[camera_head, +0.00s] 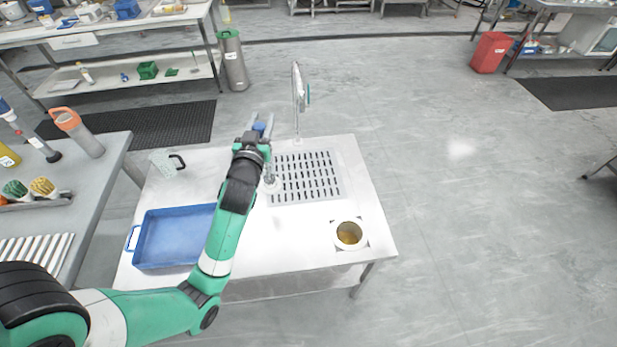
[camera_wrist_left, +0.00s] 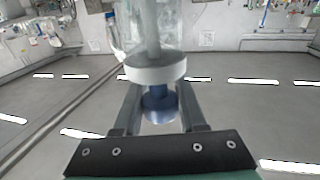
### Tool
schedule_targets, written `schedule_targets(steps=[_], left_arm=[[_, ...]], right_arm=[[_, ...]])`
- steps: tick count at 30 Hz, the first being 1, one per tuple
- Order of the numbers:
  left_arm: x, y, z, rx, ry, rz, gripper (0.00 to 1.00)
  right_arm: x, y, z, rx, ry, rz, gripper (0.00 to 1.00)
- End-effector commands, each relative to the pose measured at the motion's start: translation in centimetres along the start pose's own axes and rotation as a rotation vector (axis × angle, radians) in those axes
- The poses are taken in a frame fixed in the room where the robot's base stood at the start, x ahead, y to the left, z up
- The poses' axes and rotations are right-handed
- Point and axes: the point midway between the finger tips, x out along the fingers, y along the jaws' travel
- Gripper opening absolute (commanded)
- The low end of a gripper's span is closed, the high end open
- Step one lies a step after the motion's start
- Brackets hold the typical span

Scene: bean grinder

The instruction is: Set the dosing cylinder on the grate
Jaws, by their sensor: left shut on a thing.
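My left gripper (camera_head: 258,130) is shut on the blue plunger of the dosing cylinder (camera_wrist_left: 154,40), between its two fingers. The wrist view appears upside down. There the clear cylinder body, white collar and inner rod extend past the fingertips. In the head view the blue top shows at the gripper, and a clear round part of the cylinder (camera_head: 270,183) shows below, at the left edge of the grate (camera_head: 335,180). My forearm hides part of it. I cannot tell whether the cylinder touches the grate. The slotted grate is otherwise bare. My right gripper is not in view.
A faucet-like stand (camera_head: 297,95) rises behind the grate. A blue tray (camera_head: 170,238) and a clear jug (camera_head: 163,163) are at left on the white table. A white-rimmed round container (camera_head: 350,234) stands front right. Another table at left holds bottles and brushes.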

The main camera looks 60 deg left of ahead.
Motion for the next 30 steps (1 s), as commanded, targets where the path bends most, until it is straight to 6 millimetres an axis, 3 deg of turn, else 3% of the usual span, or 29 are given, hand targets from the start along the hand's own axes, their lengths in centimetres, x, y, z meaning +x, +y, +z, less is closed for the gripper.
schedule_targets(steps=[8, 18, 24, 30], left_arm=[[0.7, 0.0, 0.7, 0.000, 0.000, -0.011, 0.00], [6.8, 6.3, 5.0, 0.000, 0.002, -0.008, 0.00], [8.8, 8.3, 8.8, 0.001, 0.001, -0.010, 0.00], [9.6, 9.1, 9.6, -0.001, 0.001, -0.012, 0.00]], right_arm=[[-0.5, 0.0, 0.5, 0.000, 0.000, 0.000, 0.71], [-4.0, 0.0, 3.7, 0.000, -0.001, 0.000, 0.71], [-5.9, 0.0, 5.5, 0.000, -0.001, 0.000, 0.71], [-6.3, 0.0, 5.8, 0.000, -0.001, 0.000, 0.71]])
